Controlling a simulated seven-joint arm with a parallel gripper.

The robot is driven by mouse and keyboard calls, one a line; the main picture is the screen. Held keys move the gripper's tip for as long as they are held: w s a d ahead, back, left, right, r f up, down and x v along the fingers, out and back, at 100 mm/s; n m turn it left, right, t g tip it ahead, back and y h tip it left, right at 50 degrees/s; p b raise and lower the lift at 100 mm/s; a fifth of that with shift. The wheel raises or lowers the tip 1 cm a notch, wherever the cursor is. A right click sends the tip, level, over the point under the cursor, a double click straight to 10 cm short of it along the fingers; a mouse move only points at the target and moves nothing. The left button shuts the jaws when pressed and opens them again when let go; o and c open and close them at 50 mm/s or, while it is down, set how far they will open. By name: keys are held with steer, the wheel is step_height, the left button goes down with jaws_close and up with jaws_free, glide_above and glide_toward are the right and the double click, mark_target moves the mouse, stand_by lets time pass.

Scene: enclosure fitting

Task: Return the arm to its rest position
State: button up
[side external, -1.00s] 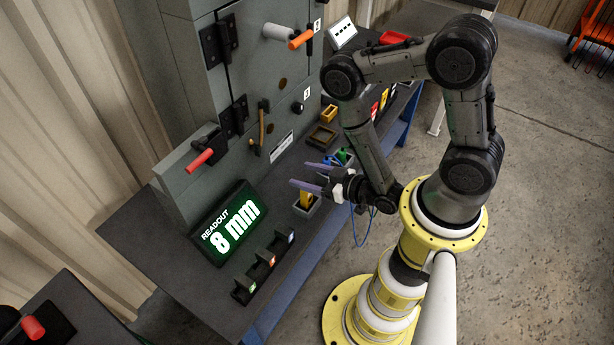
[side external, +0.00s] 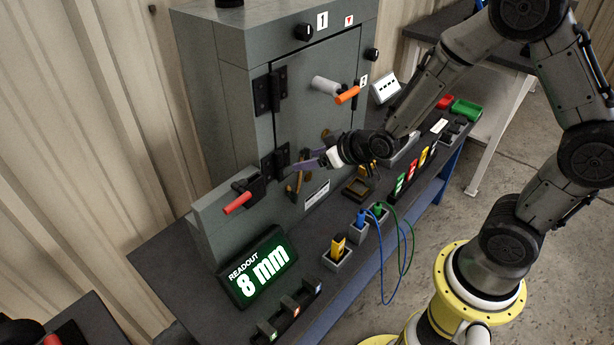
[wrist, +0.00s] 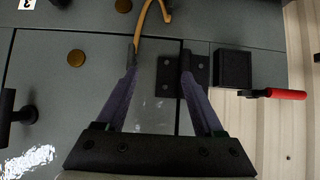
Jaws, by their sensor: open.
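My gripper (side external: 308,163) is raised in front of the grey enclosure's door (side external: 317,120), beside the lower hinge (side external: 274,163). It also shows in the wrist view (wrist: 160,60), with its two purple fingers apart and the door surface visible between them. A curved tan hook-like piece (wrist: 149,18) is by the left fingertip in the wrist view. I cannot tell whether they touch. My arm reaches in from the right, bent high over the bench.
A red-handled lever (side external: 238,202) and an orange-tipped handle (side external: 347,95) project from the enclosure. The readout (side external: 257,268) shows 8 mm. Blue and green cables (side external: 403,250) loop off the bench edge. A yellow piece (side external: 338,246) stands in a holder. Open floor lies at right.

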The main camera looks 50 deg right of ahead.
steer(key=s+r+g, duration=0.2)
steer(key=s+r, duration=0.5)
steer(key=s, duration=0.5)
steer(key=s+r+g, duration=0.2)
steer(key=s+r, duration=0.6)
steer(key=s, duration=0.5)
steer(key=shift+g, duration=0.3)
steer(key=shift+r, duration=0.15)
